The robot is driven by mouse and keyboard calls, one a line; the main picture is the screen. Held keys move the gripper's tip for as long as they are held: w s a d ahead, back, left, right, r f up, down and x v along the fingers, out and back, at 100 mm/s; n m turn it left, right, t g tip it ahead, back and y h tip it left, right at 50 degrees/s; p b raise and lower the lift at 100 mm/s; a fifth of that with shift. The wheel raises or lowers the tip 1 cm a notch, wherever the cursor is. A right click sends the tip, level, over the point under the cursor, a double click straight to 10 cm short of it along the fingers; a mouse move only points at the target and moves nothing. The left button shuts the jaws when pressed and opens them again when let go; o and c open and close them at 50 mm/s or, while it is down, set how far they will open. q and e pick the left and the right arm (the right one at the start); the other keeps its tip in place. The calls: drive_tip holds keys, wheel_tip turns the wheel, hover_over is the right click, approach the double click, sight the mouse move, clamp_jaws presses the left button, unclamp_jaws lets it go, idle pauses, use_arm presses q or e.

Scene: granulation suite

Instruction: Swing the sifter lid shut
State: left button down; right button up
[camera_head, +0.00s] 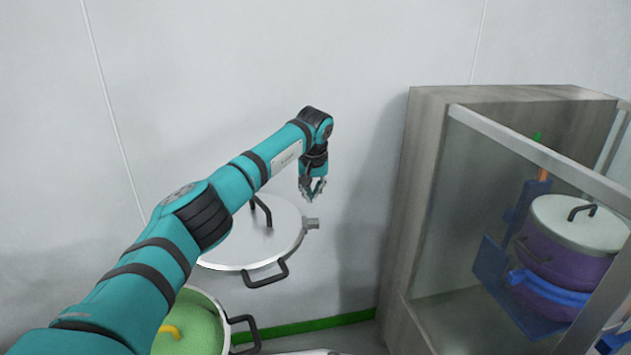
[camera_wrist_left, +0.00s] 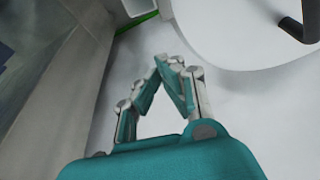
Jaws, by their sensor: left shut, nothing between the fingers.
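My left arm hides part of both. My left gripper (camera_head: 313,198) is shut and empty, close to the lid's upper right edge, near a small metal lug; I cannot tell if they touch. In the left wrist view the gripper (camera_wrist_left: 166,62) is beside the lid (camera_wrist_left: 225,38). My right gripper is out of view.
A grey cabinet (camera_head: 425,190) with a framed, clear-sided front stands at the right. Inside it is a purple pot (camera_head: 560,262) with a metal lid and blue parts. A plain wall (camera_head: 370,60) is behind. A green strip (camera_head: 325,322) runs along its foot.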

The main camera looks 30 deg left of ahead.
use_arm(q)
drive_tip(key=f, duration=0.1)
drive_tip(key=s+d+f+p, duration=0.1)
drive_tip(key=s+f+p, duration=0.1)
drive_tip(key=shift+d+f, duration=0.3)
drive_tip(key=shift+f, duration=0.1)
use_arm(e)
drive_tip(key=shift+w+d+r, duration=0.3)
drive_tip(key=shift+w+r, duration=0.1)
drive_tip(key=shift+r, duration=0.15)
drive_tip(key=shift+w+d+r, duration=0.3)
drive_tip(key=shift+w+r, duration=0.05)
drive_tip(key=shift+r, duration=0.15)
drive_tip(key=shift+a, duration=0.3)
